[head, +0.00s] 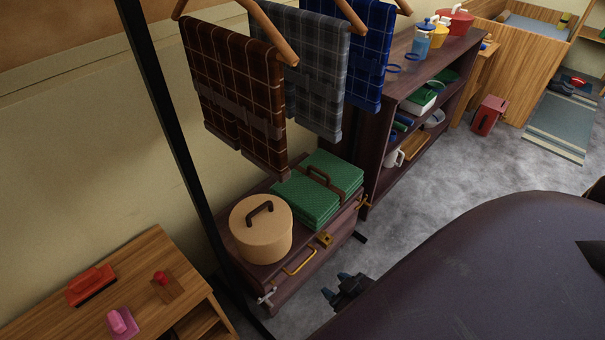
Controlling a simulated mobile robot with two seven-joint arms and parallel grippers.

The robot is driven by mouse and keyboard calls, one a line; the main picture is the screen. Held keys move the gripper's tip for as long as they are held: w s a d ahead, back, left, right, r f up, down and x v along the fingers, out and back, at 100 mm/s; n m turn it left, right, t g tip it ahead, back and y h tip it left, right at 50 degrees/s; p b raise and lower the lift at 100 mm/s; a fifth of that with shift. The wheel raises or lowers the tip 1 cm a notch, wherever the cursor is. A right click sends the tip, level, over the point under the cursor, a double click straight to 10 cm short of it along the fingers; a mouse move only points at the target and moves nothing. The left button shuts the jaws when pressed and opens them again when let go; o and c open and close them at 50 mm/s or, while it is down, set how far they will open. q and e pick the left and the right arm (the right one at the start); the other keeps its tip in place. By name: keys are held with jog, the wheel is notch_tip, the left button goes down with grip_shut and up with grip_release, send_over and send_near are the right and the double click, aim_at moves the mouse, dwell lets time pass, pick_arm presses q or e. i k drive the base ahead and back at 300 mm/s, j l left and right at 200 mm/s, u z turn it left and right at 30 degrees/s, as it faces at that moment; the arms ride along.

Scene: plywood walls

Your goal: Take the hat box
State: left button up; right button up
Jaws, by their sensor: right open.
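The hat box (260,238) is a round tan box with a lid and a dark brown handle on top. It stands upright on a dark trunk (286,290) with brass fittings, at the trunk's left end. A green folded bundle with a brown strap (319,191) lies on the trunk right beside it. My right gripper (335,285) is black with blue fingertips, open and empty. In the picture it is to the right of and below the hat box, apart from it, in front of the trunk. My left gripper is not in view.
Plaid cloths (234,90) hang from hangers above the trunk. A black rack post (174,130) stands left of the hat box. A wooden table (150,255) with small red and pink things is at lower left.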

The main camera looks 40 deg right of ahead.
aim_at(260, 226)
jog(key=k+z, duration=0.2)
jog(key=z, duration=0.5)
jog(key=l+u, duration=0.1)
jog(key=u, duration=0.25)
jog(key=i+l+u, duration=0.1)
jog(key=u, duration=0.25)
jog(key=l+u, duration=0.2)
jog(key=u, duration=0.15)
jog(key=i+l+u, duration=0.1)
jog(key=l+u, duration=0.4)
jog(key=l, duration=0.35)
jog(key=l+u, duration=0.1)
jog(key=l, duration=0.85)
jog(key=k+l+u, duration=0.1)
jog(key=l, duration=0.85)
